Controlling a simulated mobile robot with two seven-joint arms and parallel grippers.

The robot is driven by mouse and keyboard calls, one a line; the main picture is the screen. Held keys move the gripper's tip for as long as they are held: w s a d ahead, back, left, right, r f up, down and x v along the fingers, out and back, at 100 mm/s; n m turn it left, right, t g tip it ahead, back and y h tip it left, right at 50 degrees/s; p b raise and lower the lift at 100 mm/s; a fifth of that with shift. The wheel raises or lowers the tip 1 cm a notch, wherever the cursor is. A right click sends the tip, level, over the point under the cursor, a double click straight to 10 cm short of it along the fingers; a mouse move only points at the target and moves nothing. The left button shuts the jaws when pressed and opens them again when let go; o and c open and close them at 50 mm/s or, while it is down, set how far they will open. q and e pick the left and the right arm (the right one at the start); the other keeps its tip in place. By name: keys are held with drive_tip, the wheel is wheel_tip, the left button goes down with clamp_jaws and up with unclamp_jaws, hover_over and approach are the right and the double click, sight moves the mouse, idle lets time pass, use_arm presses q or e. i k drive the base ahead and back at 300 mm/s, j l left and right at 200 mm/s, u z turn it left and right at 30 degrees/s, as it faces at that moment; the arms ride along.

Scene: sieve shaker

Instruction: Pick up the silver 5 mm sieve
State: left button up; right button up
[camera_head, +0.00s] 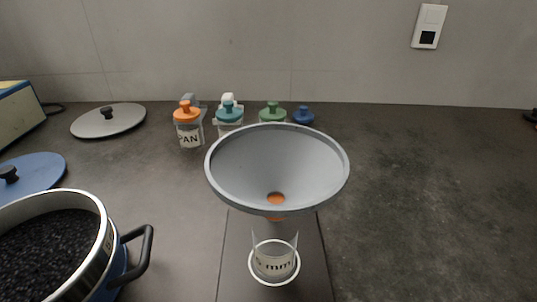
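A silver round sieve (104,240) with a metal rim is at the lower left, cut off by the picture's edge. Dark granules (48,255) fill its inside. A blue part (118,270) shows beneath it, and a black handle (143,250) sticks out on its right side. No size marking is readable on the sieve. Neither of my grippers is in view.
Lidded jars (188,130) stand behind. A grey lid (125,118) and a blue lid (38,170) lie at left. The counter's right side (430,200) is clear.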

sight(59, 245)
drive_tip(key=j+u, duration=0.25)
drive_tip(key=u, duration=0.25)
drive_tip(key=j+u, duration=0.3)
drive_tip(key=u, duration=0.2)
